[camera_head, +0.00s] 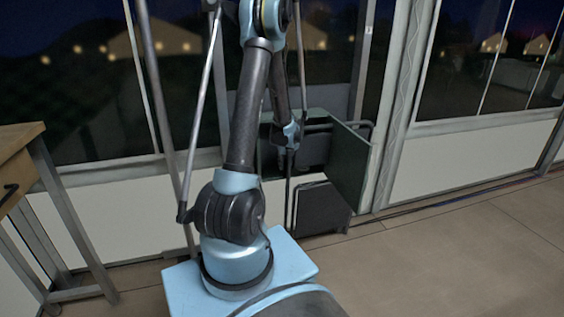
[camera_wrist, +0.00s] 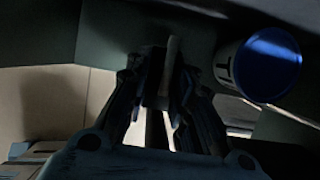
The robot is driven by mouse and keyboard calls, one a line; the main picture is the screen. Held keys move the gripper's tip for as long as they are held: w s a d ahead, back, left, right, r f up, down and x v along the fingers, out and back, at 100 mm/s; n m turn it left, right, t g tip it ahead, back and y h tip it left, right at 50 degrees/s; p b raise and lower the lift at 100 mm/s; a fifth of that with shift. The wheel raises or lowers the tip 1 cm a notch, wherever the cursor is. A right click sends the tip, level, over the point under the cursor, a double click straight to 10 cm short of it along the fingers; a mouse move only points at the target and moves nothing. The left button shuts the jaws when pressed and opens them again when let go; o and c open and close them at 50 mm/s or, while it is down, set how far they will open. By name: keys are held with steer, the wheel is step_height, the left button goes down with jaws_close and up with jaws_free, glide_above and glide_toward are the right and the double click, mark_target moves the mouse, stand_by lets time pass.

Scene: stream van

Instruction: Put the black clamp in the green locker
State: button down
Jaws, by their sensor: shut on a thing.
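The green locker (camera_head: 322,119) stands by the van wall, with its door (camera_head: 349,165) swung open. My gripper (camera_wrist: 163,82) is shut on a dark, slim thing with a paler upright bar, which I take for the black clamp (camera_wrist: 170,62); its full shape is hard to make out in the shadow. In the wrist view dark greenish surfaces, seemingly the locker's inside, surround the fingers. I cannot tell whether the clamp touches them.
A round container with a blue top (camera_wrist: 268,64) is close to the right of the fingers in the wrist view. A dark panel (camera_head: 322,208) is below the open door. A wooden-topped table (camera_head: 18,140) stands at the left.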

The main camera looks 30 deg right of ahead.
steer(key=w, duration=0.2)
steer(key=w+d, duration=0.1)
steer(key=shift+w+f, duration=0.1)
steer(key=shift+w, duration=0.3)
steer(key=c, duration=1.4)
jaws_free()
steer(key=shift+f, duration=0.1)
steer(key=shift+o, duration=0.2)
